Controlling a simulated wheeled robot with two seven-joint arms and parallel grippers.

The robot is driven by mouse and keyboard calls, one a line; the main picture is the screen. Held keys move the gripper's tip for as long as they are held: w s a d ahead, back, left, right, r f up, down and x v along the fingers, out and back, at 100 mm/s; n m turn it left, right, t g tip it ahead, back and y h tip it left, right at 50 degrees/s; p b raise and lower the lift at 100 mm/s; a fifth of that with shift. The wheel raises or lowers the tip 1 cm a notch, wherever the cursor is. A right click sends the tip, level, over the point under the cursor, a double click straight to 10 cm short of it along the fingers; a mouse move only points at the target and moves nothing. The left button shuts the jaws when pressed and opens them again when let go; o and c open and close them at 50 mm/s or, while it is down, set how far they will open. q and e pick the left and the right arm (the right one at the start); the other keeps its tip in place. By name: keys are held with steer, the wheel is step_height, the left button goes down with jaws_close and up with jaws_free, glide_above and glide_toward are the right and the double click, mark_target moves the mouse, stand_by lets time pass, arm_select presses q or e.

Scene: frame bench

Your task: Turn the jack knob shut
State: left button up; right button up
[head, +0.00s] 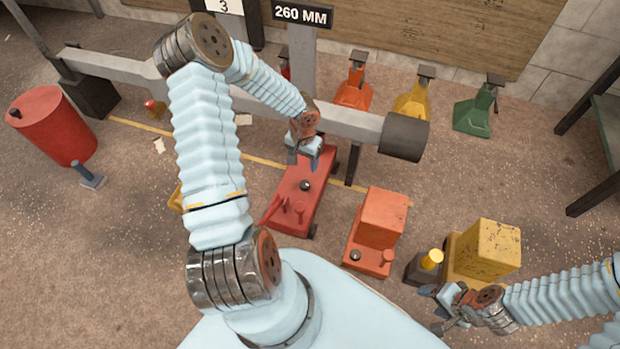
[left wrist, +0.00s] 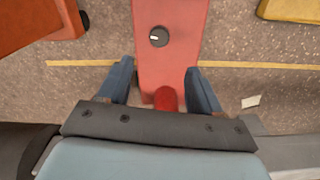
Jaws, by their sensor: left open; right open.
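The red jack (head: 290,208) lies low on the floor under the frame rail. Its dark round knob (head: 305,185) sits on top; in the left wrist view the knob (left wrist: 158,37) has a pale mark pointing left. My left gripper (head: 305,157) is open above the far end of the red jack. In the left wrist view its fingers straddle the jack's body, with a red round part (left wrist: 166,98) between them and the knob ahead of the fingertips, untouched. My right gripper (head: 440,300) is open and empty at the lower right, near the yellow unit.
An orange unit (head: 380,220) with a small dark knob and a yellow unit (head: 485,250) stand right of the jack. The grey rail (head: 350,122) crosses behind. Orange, yellow and green stands (head: 474,112) line the wall. A red drum (head: 52,125) stands left. Floor at lower left is clear.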

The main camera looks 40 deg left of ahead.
mark_target(304, 184)
arm_select(q)
step_height(304, 184, down, 13)
steer(key=shift+s+r+b, duration=0.1)
steer(key=shift+r+b, duration=0.05)
steer(key=shift+b, duration=0.75)
steer(key=shift+c, duration=0.2)
steer(key=c, duration=1)
